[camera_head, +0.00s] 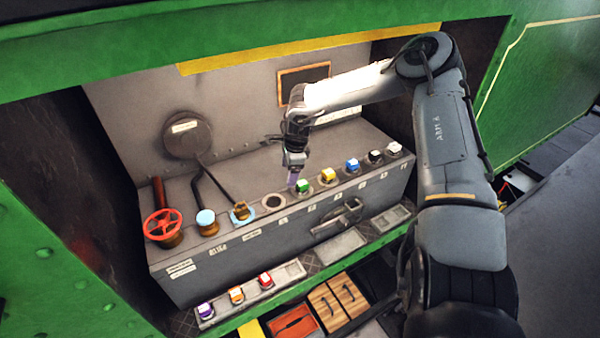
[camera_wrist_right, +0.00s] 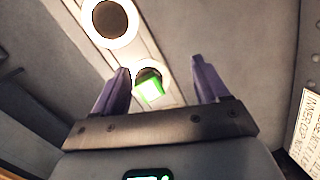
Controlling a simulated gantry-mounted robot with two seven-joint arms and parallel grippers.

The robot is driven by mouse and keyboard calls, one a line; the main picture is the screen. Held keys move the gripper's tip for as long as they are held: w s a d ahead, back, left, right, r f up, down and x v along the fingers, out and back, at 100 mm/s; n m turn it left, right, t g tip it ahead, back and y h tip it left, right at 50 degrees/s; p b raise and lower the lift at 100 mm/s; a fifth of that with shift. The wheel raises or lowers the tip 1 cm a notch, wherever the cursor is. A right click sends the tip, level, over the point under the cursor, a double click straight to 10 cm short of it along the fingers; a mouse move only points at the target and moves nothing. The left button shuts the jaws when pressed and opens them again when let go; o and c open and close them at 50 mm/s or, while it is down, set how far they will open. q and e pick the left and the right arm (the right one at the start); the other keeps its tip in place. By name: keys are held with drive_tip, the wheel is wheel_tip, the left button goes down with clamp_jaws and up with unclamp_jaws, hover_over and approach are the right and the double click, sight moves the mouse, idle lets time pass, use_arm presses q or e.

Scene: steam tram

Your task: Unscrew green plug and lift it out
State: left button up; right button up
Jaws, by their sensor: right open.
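The green plug (camera_head: 303,186) sits in a round socket in the row along the top of the grey bench. It has a square, pale-topped head. In the right wrist view the green plug (camera_wrist_right: 150,89) shows between and beyond the two purple fingers. My right gripper (camera_head: 293,180) is just above and to the left of the green plug in the head view. In the right wrist view my right gripper (camera_wrist_right: 160,75) is open and empty, its fingers apart from the plug. My left gripper is not in view.
An empty socket (camera_head: 273,201) lies left of the green plug. The yellow plug (camera_head: 328,174), blue plug (camera_head: 352,165), a black plug (camera_head: 375,156) and white plug (camera_head: 394,148) stand to its right. A red valve wheel (camera_head: 163,225) is at left.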

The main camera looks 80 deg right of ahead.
sight(303, 181)
drive_tip(key=s+r+n+b, duration=0.1)
drive_tip(key=s+r+n+g+b, duration=0.1)
drive_tip(key=s+r, duration=0.1)
drive_tip(key=s+d+r+n+g, duration=0.1)
drive_tip(key=r, duration=0.1)
drive_tip(key=shift+s+y+b, duration=0.15)
drive_tip(key=shift+y+b, duration=0.25)
drive_tip(key=shift+f, duration=0.65)
wheel_tip(303, 181, down, 7)
drive_tip(key=shift+a+f+p, duration=0.1)
drive_tip(key=shift+p, duration=0.35)
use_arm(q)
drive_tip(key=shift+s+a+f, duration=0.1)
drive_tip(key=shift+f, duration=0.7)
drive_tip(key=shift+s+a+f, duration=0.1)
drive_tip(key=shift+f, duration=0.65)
use_arm(e)
drive_tip(key=shift+f, duration=1)
clamp_jaws()
drive_tip(key=shift+r+n+p, duration=0.1)
drive_tip(key=shift+n+p, duration=0.2)
drive_tip(key=shift+n, duration=1.6)
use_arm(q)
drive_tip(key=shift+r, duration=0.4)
